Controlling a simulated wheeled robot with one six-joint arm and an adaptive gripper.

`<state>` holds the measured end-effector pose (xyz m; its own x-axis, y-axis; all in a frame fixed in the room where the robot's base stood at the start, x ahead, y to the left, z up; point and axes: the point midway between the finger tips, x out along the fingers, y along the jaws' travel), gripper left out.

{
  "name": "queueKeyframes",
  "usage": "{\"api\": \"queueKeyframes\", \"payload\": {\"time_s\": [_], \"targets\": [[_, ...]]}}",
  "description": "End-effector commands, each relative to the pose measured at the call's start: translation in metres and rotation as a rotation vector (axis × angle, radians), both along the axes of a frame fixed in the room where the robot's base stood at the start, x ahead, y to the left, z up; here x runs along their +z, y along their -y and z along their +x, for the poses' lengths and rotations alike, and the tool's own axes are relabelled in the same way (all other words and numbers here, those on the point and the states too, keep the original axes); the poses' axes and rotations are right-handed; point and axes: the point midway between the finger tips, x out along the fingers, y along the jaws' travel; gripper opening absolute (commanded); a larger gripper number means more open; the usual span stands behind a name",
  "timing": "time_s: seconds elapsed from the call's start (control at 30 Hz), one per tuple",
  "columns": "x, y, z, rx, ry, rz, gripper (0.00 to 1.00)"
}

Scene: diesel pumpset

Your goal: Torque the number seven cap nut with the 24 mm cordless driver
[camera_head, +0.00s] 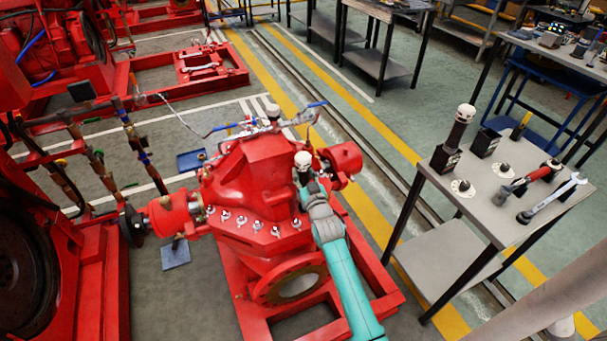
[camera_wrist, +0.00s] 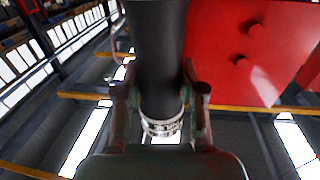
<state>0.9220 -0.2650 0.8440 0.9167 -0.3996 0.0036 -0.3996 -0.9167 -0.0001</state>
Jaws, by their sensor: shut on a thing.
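My gripper (camera_head: 305,182) is above the right part of the red pump casing (camera_head: 262,175). In the wrist view, my gripper (camera_wrist: 160,92) is shut on a black cylindrical driver (camera_wrist: 160,40) with a white lettered band near one end. In the head view only the pale top of this driver (camera_head: 303,160) shows clearly; my arm and gripper hide its lower end. I cannot tell whether it touches a nut. Several silvery cap nuts (camera_head: 242,221) stand in a row along the casing's front flange. No nut numbers are legible, so I cannot tell which is number seven.
A grey tool table (camera_head: 430,182) at right bears another driver (camera_head: 461,126) in a black holder, an empty-looking black holder (camera_head: 485,143), a wrench (camera_head: 550,199) and a red-handled tool (camera_head: 535,176). The floor between pump and table is clear.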

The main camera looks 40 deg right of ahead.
Motion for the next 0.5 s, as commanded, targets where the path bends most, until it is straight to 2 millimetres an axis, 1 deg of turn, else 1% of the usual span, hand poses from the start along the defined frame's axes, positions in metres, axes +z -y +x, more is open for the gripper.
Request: {"api": "queueKeyframes", "payload": {"time_s": [0.03, 0.23, 0.5], "targets": [[-0.002, 0.0, -0.001, -0.001, -0.005, 0.001, 0.0], [-0.001, 0.0, -0.001, -0.001, -0.005, 0.001, 0.0], [0.015, 0.0, 0.0, -0.001, -0.001, -0.001, 0.0]]}}
